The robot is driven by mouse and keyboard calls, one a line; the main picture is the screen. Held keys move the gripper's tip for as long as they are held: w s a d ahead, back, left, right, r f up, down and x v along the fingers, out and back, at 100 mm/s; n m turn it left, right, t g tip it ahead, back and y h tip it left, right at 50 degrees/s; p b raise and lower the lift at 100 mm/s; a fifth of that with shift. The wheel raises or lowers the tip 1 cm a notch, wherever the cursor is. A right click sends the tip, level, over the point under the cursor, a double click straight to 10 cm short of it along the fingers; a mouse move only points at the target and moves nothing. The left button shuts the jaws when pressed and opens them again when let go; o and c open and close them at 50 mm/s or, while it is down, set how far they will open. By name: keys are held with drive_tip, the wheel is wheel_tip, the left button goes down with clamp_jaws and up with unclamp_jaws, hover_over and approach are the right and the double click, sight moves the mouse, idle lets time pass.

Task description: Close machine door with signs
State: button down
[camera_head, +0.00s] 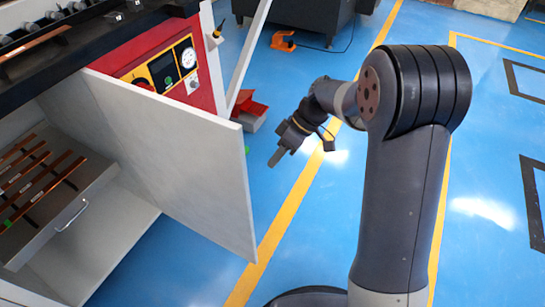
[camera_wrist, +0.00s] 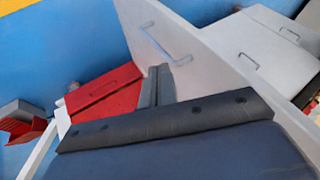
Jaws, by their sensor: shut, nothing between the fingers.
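The machine door (camera_head: 175,155) is a plain pale grey panel standing swung open from the cabinet. No signs show on the face turned to the head camera. My gripper (camera_head: 277,157) is to the right of the door's free edge, apart from it in the head view, with its fingers together and nothing held. In the wrist view my gripper's fingers (camera_wrist: 158,84) point towards a pale panel (camera_wrist: 205,65) with handles, which appears to be the door. Contact cannot be told there.
A drawer (camera_head: 60,215) with copper bars sits in the open cabinet. A red control panel (camera_head: 160,66) is above the door. A red bin (camera_head: 248,112) stands on the floor behind it. An orange item (camera_head: 283,41) lies farther back. Blue floor to the right is clear.

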drive_tip(key=s+a+f+b, duration=0.1)
drive_tip(key=s+a+f, duration=0.4)
drive_tip(key=shift+s+a+f+b, duration=0.15)
drive_tip(key=shift+s+f+b, duration=0.15)
drive_tip(key=shift+s+f, duration=0.1)
drive_tip(key=shift+s, duration=0.1)
